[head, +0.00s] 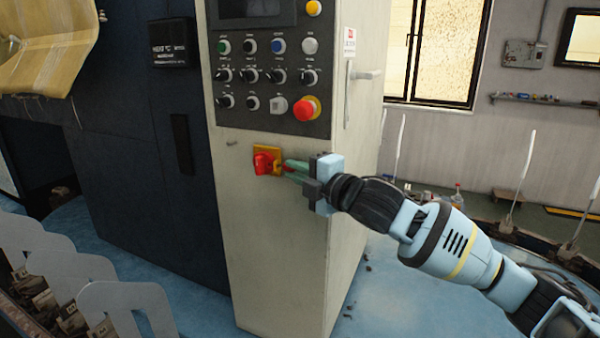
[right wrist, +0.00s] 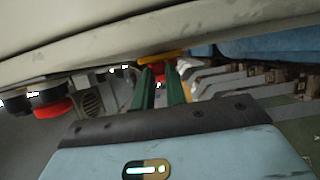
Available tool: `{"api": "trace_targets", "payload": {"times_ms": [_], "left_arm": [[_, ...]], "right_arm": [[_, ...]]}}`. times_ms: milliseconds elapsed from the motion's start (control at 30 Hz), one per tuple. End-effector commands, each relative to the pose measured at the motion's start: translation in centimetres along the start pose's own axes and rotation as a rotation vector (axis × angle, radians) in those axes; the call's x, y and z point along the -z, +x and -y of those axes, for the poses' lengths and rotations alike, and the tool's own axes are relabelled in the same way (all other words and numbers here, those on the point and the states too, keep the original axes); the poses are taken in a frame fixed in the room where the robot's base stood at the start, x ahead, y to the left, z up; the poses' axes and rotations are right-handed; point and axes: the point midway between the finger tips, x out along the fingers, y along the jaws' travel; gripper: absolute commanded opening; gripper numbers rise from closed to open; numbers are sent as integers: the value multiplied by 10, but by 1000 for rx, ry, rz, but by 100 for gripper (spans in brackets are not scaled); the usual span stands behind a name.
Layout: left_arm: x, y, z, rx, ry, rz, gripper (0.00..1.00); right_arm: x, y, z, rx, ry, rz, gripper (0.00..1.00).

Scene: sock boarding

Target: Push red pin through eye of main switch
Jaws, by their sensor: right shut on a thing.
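The main switch has a red handle (head: 263,162) on a yellow plate (head: 268,152), low on the front of the pale cabinet. My right gripper (head: 288,170) points left at the switch, its green fingers close to the plate's right side. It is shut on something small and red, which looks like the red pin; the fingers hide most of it. In the right wrist view the fingers (right wrist: 163,88) reach to the yellow plate (right wrist: 162,57), with red showing between their tips. I cannot tell whether the pin is in the eye. My left gripper is not in view.
Above the switch is a dark panel (head: 265,75) with several buttons and knobs and a red emergency stop button (head: 306,108). A door handle (head: 367,75) sticks out from the cabinet's right side. Grey sock boards (head: 125,292) stand at lower left. Blue floor (head: 400,305) is open at right.

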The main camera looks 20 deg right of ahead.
Motion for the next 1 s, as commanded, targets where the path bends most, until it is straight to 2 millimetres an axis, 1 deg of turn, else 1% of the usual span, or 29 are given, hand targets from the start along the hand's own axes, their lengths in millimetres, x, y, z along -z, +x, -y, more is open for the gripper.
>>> {"api": "trace_targets", "payload": {"times_ms": [333,367,533,867,1000], "left_arm": [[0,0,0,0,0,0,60],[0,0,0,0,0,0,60],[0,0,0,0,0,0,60],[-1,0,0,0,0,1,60],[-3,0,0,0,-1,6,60]], "right_arm": [[4,7,0,-1,0,-1,0],[3,7,0,-1,0,-1,16],[3,6,0,0,0,-1,38],[3,5,0,1,0,0,39],[2,-7,2,2,-1,1,39]]}}
